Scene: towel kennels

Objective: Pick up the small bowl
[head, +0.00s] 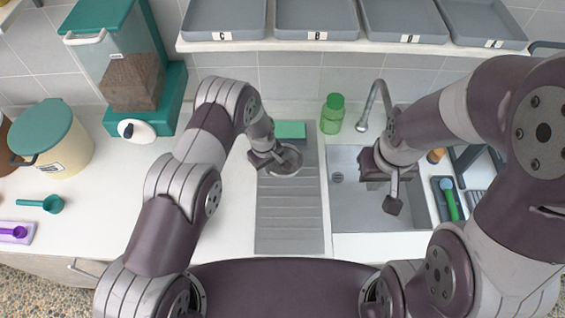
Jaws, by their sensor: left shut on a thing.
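A small metal bowl (290,162) is at the upper part of the grey ribbed drainboard (289,215), left of the sink. My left gripper (270,160) is shut on the bowl's left rim. The gripper hides part of that rim, and I cannot tell whether the bowl touches the board or is just above it. My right gripper (382,184) is over the sink, with its fingers apart and nothing seen between them.
A green sponge or block (291,130) lies behind the bowl. A green bottle (332,114) and the tap (374,98) stand behind the sink (350,214). A food dispenser (130,75) stands at left. Grey trays (317,18) line the shelf above.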

